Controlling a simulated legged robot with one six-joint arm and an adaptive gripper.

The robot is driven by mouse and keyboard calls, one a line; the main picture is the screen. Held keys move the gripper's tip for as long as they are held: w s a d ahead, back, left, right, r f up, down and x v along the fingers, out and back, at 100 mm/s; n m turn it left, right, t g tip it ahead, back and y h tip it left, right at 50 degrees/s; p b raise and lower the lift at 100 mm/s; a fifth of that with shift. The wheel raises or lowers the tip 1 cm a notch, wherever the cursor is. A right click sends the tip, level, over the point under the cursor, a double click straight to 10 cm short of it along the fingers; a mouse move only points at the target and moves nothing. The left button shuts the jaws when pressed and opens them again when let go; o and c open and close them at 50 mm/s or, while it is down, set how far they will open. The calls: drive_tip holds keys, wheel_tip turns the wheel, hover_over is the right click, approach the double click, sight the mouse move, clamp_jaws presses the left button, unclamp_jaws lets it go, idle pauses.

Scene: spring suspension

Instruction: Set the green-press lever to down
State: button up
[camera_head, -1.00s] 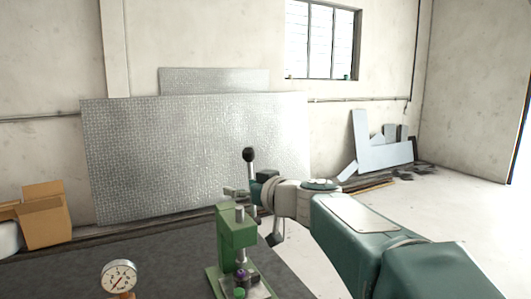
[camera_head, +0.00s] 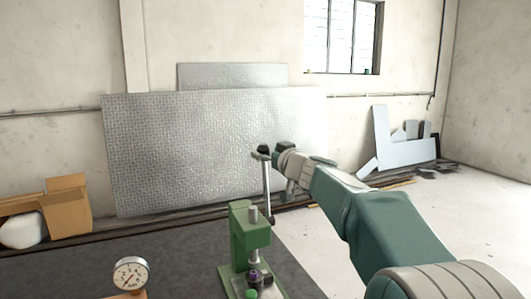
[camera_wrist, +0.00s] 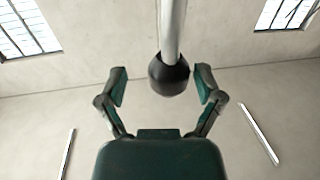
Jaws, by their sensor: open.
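The green press (camera_head: 246,240) stands on the dark table in the head view. Its lever (camera_head: 267,190) is a thin metal rod standing nearly upright at the press's right side, with a black knob at the top. My gripper (camera_head: 262,153) is at the knob's height and partly covers it. In the wrist view, the black knob (camera_wrist: 169,75) and rod (camera_wrist: 173,28) show between the two spread fingers of my gripper (camera_wrist: 160,80), with gaps on both sides. The gripper is open and holds nothing.
A round pressure gauge (camera_head: 130,273) stands at the table's front left. The dark table top (camera_head: 185,262) is clear between gauge and press. Cardboard boxes (camera_head: 67,212) and metal sheets (camera_head: 215,150) are by the back wall. The air around the knob looks free.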

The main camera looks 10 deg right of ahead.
drive_tip(key=shift+w+a, duration=0.35)
drive_tip(key=shift+a, duration=0.45)
drive_tip(key=c, duration=0.3)
drive_tip(key=shift+d, duration=0.25)
clamp_jaws()
drive_tip(key=shift+d, duration=0.1)
drive_tip(key=shift+s+d, duration=0.1)
drive_tip(key=shift+s, duration=0.05)
